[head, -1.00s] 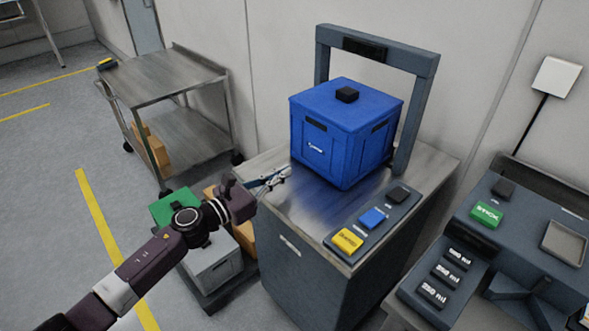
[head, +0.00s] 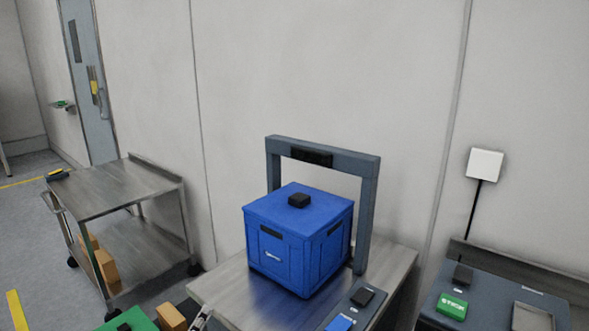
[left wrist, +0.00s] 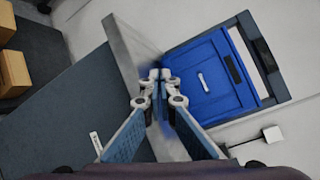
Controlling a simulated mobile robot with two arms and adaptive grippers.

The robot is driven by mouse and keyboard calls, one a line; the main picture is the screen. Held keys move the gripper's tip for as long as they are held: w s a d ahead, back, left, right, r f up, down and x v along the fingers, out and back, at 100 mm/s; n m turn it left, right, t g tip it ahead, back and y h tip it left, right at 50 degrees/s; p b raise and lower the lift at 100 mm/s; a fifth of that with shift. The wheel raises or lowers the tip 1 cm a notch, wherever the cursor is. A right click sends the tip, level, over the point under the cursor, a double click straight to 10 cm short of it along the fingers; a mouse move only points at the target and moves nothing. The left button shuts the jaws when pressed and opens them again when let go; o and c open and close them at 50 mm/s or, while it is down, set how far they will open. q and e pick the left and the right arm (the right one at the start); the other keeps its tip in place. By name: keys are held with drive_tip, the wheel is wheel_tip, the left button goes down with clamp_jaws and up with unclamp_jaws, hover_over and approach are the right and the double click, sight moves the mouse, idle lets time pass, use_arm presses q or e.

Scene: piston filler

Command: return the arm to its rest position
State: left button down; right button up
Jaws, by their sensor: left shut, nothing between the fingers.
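My left gripper (left wrist: 160,76) shows in the left wrist view with its fingertips together and nothing between them. In the head view only a small part of it (head: 203,317) shows at the bottom edge, left of the steel-topped machine (head: 222,287). The rest of my left arm is out of the head view. In the left wrist view the fingers point towards the machine and the blue crate (left wrist: 203,80), apart from the crate as far as I can tell. My right gripper is in neither view.
The lidded blue crate (head: 283,255) stands on the machine under a grey frame (head: 368,210). A steel cart (head: 125,187) stands left, a green lid (head: 138,318) and cardboard boxes (head: 171,317) lower left. A grey console (head: 488,292) with a green button is at right.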

use_arm(q)
drive_tip(key=s+a+f+n+g+y, duration=0.35)
drive_tip(key=s+f+n+g, duration=0.25)
drive_tip(key=s+f+n, duration=0.7)
drive_tip(key=s+d+f+n+g+h, duration=0.15)
drive_tip(key=s+n+g, duration=0.3)
drive_tip(key=s, duration=0.55)
drive_tip(key=s+d+f+n+g, duration=0.25)
drive_tip(key=s+n, duration=0.35)
drive_tip(key=s, duration=0.4)
wheel_tip(320, 180, down, 26)
drive_tip(key=s+g, duration=0.2)
drive_tip(key=s+a+f+g, duration=0.1)
drive_tip(key=s+a+f, duration=0.2)
drive_tip(key=s+f, duration=1.2)
drive_tip(key=shift+s+f+m+y, duration=0.35)
drive_tip(key=shift+s+m, duration=0.1)
drive_tip(key=shift+s, duration=0.4)
